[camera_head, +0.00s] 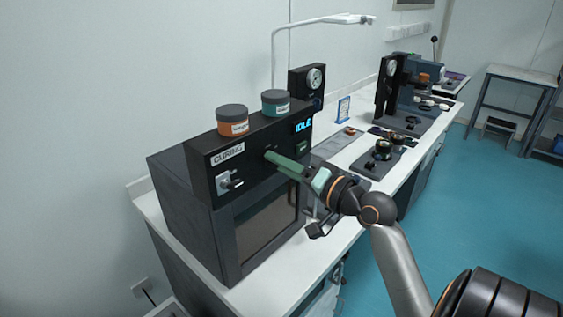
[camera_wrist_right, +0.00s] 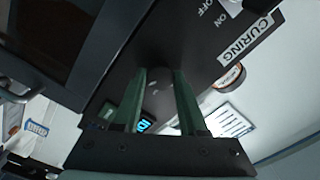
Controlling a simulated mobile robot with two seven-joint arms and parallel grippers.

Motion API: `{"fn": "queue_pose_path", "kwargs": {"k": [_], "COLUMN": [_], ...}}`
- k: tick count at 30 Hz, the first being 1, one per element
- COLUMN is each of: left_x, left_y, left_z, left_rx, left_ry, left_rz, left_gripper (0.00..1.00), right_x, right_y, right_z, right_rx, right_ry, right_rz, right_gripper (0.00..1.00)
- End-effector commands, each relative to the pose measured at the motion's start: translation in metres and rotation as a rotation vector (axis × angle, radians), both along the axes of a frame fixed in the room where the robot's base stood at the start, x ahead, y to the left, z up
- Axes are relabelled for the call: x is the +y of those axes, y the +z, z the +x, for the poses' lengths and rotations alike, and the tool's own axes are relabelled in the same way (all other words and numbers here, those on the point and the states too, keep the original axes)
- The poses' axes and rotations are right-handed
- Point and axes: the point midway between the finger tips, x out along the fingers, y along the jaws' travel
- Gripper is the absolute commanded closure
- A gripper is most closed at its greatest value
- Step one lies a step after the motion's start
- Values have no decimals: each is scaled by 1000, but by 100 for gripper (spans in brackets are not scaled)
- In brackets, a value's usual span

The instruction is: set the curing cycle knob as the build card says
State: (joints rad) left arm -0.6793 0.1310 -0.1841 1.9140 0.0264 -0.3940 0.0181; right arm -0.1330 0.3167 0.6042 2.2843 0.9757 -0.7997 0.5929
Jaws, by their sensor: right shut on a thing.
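The black curing oven (camera_head: 230,225) stands on the white bench, its panel marked CURING. My right gripper (camera_head: 270,157) reaches the middle of the panel with its green fingers. The wrist view shows the dark knob (camera_wrist_right: 158,90) between the two fingers (camera_wrist_right: 157,100), which are shut on it. The knob's pointer and any dial marks cannot be made out. The blue display (camera_head: 303,126) reads IDLE. A blue-edged card (camera_head: 343,109) stands farther along the bench, its text too small to read; I cannot tell whether it is the build card. My left gripper is not in view.
An orange-banded jar (camera_head: 232,121) and a teal-banded jar (camera_head: 275,103) stand on the oven. A switch (camera_head: 229,182) with ON and OFF marks is left of the knob. A green button (camera_head: 302,147) sits below the display. Other instruments stand farther along the bench.

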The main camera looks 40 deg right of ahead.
Motion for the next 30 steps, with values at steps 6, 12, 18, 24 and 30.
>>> {"fn": "queue_pose_path", "kwargs": {"k": [6, 12, 18, 24, 30], "left_x": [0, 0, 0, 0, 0], "left_y": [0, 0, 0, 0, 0], "left_z": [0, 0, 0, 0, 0], "left_rx": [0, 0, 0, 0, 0], "left_ry": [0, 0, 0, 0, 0], "left_rz": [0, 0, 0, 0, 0], "left_gripper": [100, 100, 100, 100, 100], "right_x": [0, 0, 0, 0, 0], "right_y": [0, 0, 0, 0, 0], "right_z": [0, 0, 0, 0, 0], "right_rx": [8, 13, 14, 14, 14], "right_ry": [1, 1, 1, 1, 1], "right_rz": [104, 148, 161, 161, 160], "right_gripper": [100, 100, 100, 100, 44]}}
